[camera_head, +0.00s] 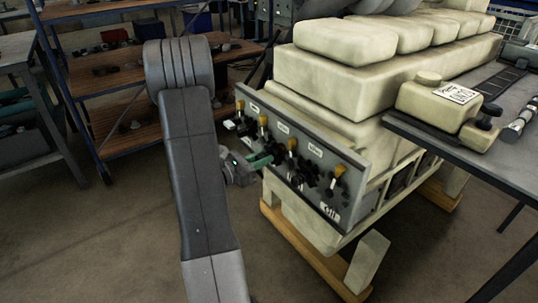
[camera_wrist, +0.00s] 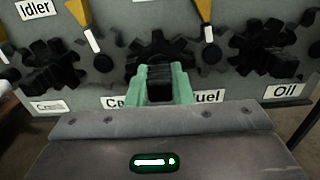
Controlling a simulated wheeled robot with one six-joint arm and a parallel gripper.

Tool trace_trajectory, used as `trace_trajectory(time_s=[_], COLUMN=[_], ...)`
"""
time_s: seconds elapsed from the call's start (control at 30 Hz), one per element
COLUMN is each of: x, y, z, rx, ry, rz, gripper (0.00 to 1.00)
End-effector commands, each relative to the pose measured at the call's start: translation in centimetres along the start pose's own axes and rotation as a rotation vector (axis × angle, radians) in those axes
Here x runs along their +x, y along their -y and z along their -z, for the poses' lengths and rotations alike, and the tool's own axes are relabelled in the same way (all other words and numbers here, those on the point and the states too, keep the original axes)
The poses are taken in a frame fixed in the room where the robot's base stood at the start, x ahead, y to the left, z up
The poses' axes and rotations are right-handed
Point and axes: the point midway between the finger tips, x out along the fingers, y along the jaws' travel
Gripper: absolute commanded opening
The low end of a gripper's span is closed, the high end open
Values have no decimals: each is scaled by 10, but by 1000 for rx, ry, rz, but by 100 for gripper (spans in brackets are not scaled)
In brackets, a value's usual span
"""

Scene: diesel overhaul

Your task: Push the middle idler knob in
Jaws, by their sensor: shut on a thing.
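The black toothed middle knob (camera_wrist: 160,46) is on the grey panel (camera_wrist: 112,14), in the centre of the wrist view. My gripper (camera_wrist: 160,88) is at this knob, its green fingers one on each side of the knob's raised black grip. It is shut on that grip. In the head view my gripper (camera_head: 264,159) reaches the front of the panel (camera_head: 350,207) from the left. The knob's lower part is hidden by the fingers. An "Idler" label (camera_wrist: 35,8) shows at the upper left of the wrist view. How deep the knob sits cannot be told.
Similar black knobs sit left (camera_wrist: 52,66) and right (camera_wrist: 262,50) of the held one. A grey table (camera_head: 480,135) with parts is at the right. A shelf (camera_head: 110,72) stands at the back left.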

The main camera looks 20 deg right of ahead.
Motion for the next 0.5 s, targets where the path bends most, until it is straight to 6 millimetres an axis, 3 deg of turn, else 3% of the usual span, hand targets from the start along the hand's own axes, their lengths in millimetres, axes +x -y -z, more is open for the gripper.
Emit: trace_trajectory(time_s=[0.5], x=[16], y=[0], z=[0], rx=[1], ry=[0], rz=[1], gripper=[0])
